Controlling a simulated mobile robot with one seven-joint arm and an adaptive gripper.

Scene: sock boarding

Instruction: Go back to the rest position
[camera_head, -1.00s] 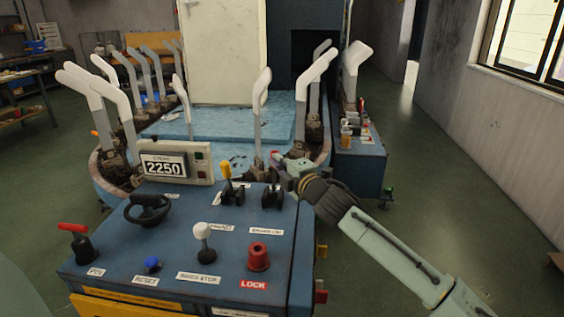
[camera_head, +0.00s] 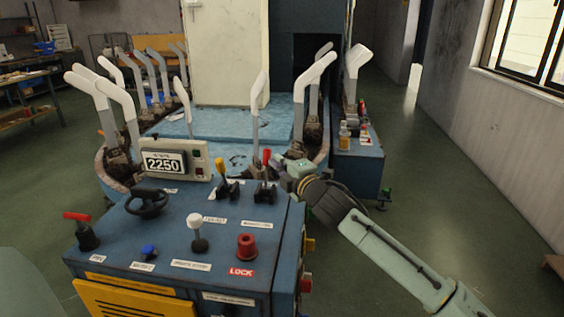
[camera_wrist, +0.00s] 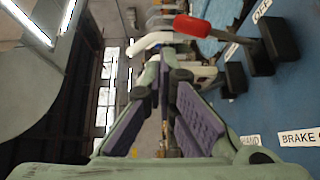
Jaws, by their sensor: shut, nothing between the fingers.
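My gripper (camera_head: 290,170) is above the right back corner of the blue control console (camera_head: 180,235) in the head view. It is just right of an upright red-topped lever (camera_head: 266,158), with a small gap. In the wrist view my gripper's two purple-padded fingers (camera_wrist: 164,72) come together at the tips and hold nothing. The red lever grip (camera_wrist: 195,27) lies beyond them, at the upper right. The fingertips are partly hidden in the head view by the gripper's own body.
The console carries a yellow lever (camera_head: 220,168), a white knob (camera_head: 194,222), a red LOCK button (camera_head: 246,246) and a black wheel (camera_head: 147,203). White sock forms (camera_head: 315,68) ring the blue machine behind. The floor (camera_head: 450,190) at right is clear.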

